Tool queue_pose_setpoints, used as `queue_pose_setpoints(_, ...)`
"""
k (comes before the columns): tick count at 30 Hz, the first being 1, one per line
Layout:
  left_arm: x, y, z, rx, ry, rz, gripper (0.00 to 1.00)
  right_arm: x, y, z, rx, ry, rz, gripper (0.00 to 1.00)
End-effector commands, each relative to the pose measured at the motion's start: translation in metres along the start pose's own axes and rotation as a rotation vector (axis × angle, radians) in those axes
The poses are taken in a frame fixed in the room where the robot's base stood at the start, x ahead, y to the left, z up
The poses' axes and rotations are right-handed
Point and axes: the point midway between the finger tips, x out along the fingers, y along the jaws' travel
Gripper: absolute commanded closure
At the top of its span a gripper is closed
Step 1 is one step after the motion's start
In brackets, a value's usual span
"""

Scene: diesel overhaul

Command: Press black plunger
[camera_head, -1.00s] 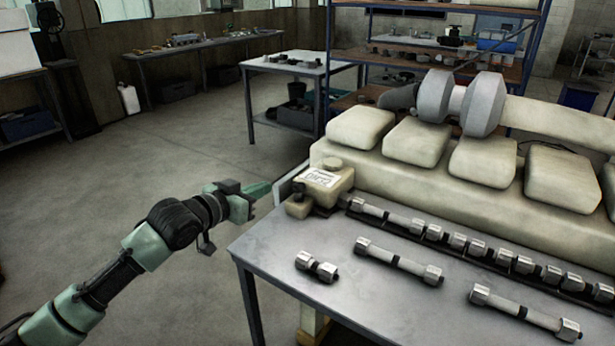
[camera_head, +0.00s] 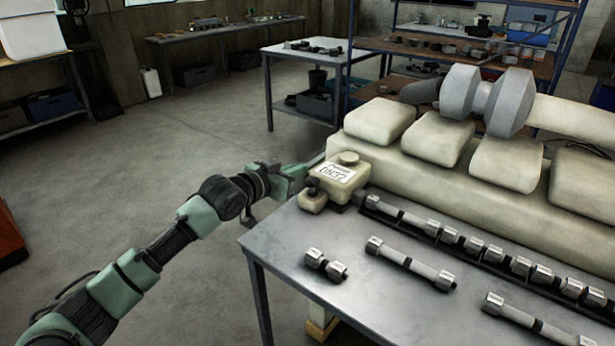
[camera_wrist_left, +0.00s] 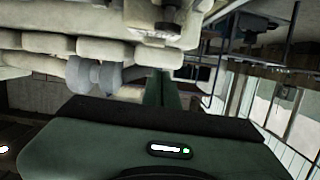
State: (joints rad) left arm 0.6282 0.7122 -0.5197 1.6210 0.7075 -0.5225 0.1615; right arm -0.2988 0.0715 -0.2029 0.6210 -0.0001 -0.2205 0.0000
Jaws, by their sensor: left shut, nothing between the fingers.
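The black plunger (camera_head: 313,186) is a small dark knob on top of a small cream block. The block adjoins a cream box (camera_head: 341,178) with a white printed label and a round cap, at the left end of the engine. My left gripper (camera_head: 316,162) is shut and empty. Its green fingers show just behind and above the plunger in the head view, with a little gap in the picture; I cannot tell its height or whether it touches the box. The green fingers also show in the left wrist view (camera_wrist_left: 163,90). My right gripper is not in view.
The cream engine (camera_head: 420,165) fills the right side. A grey metal table (camera_head: 300,240) in front bears several metal rods and a short metal piece (camera_head: 326,264). Another table (camera_head: 305,55) stands behind. The floor on the left is open.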

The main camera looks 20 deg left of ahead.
Motion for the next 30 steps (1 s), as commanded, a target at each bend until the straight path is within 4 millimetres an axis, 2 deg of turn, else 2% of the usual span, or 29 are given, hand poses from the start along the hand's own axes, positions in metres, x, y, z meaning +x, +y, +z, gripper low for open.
queue_pose_setpoints(3,0.026,0.0,-0.003,-0.001,0.001,0.0,1.0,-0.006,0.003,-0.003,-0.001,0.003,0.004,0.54)
queue_pose_setpoints(7,0.049,0.0,-0.002,-0.001,0.0,0.0,1.0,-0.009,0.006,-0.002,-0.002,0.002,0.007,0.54)
queue_pose_setpoints(9,0.049,0.0,0.015,-0.001,-0.005,0.0,1.0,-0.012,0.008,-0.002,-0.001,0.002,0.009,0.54)
queue_pose_setpoints(15,0.054,0.0,0.034,0.001,-0.001,0.0,1.0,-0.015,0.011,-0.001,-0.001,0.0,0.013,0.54)
queue_pose_setpoints(27,0.055,0.0,0.039,0.001,0.0,0.0,1.0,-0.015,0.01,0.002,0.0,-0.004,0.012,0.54)
queue_pose_setpoints(30,0.056,0.0,0.046,0.0,-0.001,0.0,1.0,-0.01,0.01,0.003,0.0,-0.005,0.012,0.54)
